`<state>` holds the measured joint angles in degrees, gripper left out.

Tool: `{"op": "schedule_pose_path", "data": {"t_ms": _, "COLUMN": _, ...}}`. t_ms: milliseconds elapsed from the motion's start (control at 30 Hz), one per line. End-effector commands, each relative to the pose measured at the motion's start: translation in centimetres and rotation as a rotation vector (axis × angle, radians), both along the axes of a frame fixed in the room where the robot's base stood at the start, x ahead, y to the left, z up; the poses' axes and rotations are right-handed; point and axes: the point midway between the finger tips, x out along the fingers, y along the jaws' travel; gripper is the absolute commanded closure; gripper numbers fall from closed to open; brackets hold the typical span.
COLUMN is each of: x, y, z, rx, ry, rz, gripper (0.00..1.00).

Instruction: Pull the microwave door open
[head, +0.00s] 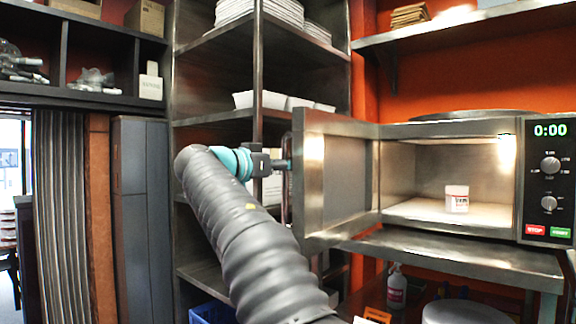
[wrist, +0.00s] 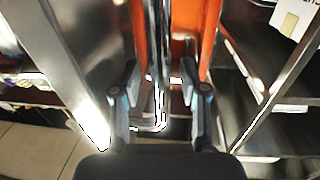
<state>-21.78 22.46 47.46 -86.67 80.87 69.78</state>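The microwave (head: 450,135) stands on a metal shelf, its door (head: 338,180) swung wide open to the left. The lit inside shows, with a small white tub (head: 457,199) in it. My gripper (head: 282,164) is at the outer side of the door, by the upright handle (head: 286,205). In the wrist view the handle (wrist: 159,60) runs between the two fingers of my gripper (wrist: 160,78). The fingers are apart, with a visible gap on each side of the bar. The door's outer face lies close beside them.
A metal rack (head: 215,88) with stacked plates stands behind my arm. A bottle (head: 396,288) and a round stool or lid (head: 466,312) are below the microwave's shelf (head: 470,258). Dark cubbies (head: 105,38) hang at upper left.

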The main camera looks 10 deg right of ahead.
Motion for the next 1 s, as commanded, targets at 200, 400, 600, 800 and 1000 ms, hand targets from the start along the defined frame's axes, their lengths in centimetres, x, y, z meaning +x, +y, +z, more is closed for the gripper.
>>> {"op": "schedule_pose_path", "data": {"t_ms": 200, "x": -0.1, "y": 0.4, "z": 0.0, "rx": 0.001, "ry": 0.001, "rz": 0.003, "gripper": 0.57}}
{"op": "schedule_pose_path", "data": {"t_ms": 400, "x": -1.4, "y": 2.8, "z": 0.0, "rx": 0.001, "ry": 0.001, "rz": 0.008, "gripper": 0.57}}
{"op": "schedule_pose_path", "data": {"t_ms": 600, "x": -3.5, "y": 6.2, "z": 0.0, "rx": 0.001, "ry": 0.001, "rz": 0.007, "gripper": 0.57}}
{"op": "schedule_pose_path", "data": {"t_ms": 800, "x": -5.2, "y": 8.9, "z": 0.0, "rx": 0.000, "ry": 0.000, "rz": 0.003, "gripper": 0.57}}
{"op": "schedule_pose_path", "data": {"t_ms": 1000, "x": -6.1, "y": 10.2, "z": 0.0, "rx": 0.000, "ry": 0.000, "rz": 0.002, "gripper": 0.57}}
